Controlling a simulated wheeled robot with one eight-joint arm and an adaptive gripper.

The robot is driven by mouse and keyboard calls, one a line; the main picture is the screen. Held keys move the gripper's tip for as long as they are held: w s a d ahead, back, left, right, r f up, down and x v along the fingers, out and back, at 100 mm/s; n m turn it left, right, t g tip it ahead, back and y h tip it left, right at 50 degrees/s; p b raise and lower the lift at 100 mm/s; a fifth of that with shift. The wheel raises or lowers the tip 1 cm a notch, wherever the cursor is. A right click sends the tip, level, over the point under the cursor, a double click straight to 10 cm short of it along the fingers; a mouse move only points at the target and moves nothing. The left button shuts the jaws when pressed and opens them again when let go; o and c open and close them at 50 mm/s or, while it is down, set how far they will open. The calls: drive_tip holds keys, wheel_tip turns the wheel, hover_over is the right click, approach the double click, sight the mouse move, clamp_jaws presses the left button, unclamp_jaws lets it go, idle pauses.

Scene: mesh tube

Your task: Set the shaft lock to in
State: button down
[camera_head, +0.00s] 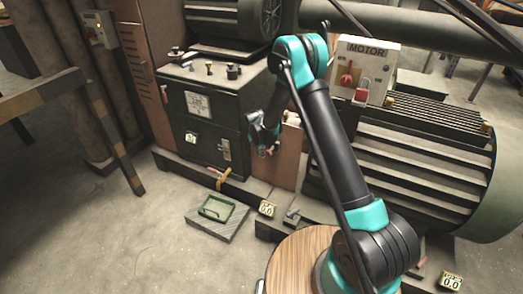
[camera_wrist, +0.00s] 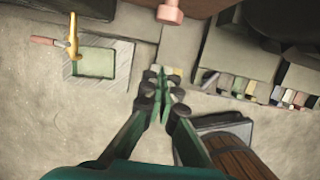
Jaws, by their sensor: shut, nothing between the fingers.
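No part is clearly labelled as the shaft lock, so I cannot tell which one it is. A yellow lever (camera_head: 222,180) sticks out low at the front of the dark machine cabinet (camera_head: 205,120). It also shows at the upper left of the wrist view (camera_wrist: 73,38), beside a red-handled piece (camera_wrist: 47,41). A pink knob-like part (camera_wrist: 170,13) is at the top of the wrist view. My gripper (camera_head: 267,152) hangs in front of the cabinet's right side. Its fingers (camera_wrist: 164,94) are close together and empty, over the floor and base edge in the wrist view.
A green tray (camera_head: 216,207) lies on a grey plate on the floor. The MOTOR box (camera_head: 365,70) with a red knob stands above the ribbed motor (camera_head: 420,155). A round wooden top (camera_head: 295,258) is at the front.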

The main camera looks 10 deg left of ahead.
sight(270, 151)
drive_tip(key=w+d+f, duration=0.1)
drive_tip(key=w+f, duration=0.3)
drive_tip(key=shift+w+d, duration=0.35)
drive_tip(key=shift+w, duration=0.1)
drive_tip(key=shift+w+d, duration=0.35)
drive_tip(key=shift+w, duration=0.55)
drive_tip(key=shift+w+d, duration=0.3)
drive_tip(key=shift+w, duration=0.55)
